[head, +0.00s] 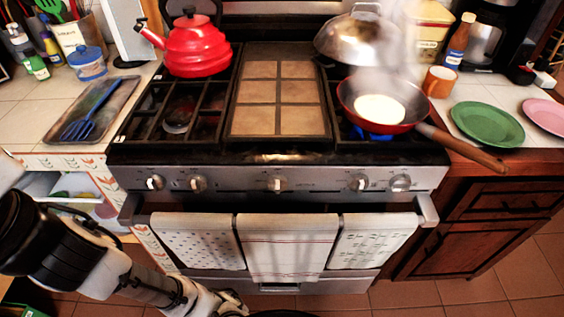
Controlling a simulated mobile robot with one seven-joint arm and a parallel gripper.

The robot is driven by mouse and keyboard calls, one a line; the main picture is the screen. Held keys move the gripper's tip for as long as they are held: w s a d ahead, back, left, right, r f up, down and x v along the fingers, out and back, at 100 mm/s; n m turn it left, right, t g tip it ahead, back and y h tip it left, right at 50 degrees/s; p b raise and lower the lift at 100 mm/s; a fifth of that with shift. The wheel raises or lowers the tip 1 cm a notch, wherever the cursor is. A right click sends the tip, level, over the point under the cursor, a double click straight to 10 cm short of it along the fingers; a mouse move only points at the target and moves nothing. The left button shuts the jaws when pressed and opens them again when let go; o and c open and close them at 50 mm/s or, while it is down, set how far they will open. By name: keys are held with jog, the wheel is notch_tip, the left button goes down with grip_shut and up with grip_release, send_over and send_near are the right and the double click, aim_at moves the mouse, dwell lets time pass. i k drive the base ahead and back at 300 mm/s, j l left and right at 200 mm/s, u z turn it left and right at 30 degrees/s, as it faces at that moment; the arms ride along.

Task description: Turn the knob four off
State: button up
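The stove's steel front panel (318,178) carries a row of several round knobs. Counting from the left, knob four (358,182) is right of the middle knob (278,183) and just left of the rightmost knob (400,183). A blue flame (372,136) burns under the red frying pan (350,100) at the right of the stovetop. My arm comes in at the lower left. My gripper (232,303) is at the bottom edge, low in front of the oven and well away from the knobs. It is partly cut off, and its fingers cannot be made out clearly.
An oven handle with towels (288,245) runs below the knobs. The pan's wooden handle (460,149) sticks out past the stove's front right. A red kettle (192,45) stands at the back left. Green and pink plates (487,124) lie on the right counter.

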aim_at(402, 182)
jog(key=k+z, duration=0.2)
jog(key=z, duration=0.2)
jog(key=k+l+z, duration=0.1)
jog(key=z, duration=0.25)
jog(key=k+l+z, duration=0.2)
jog(key=z, duration=0.2)
jog(key=k, duration=0.1)
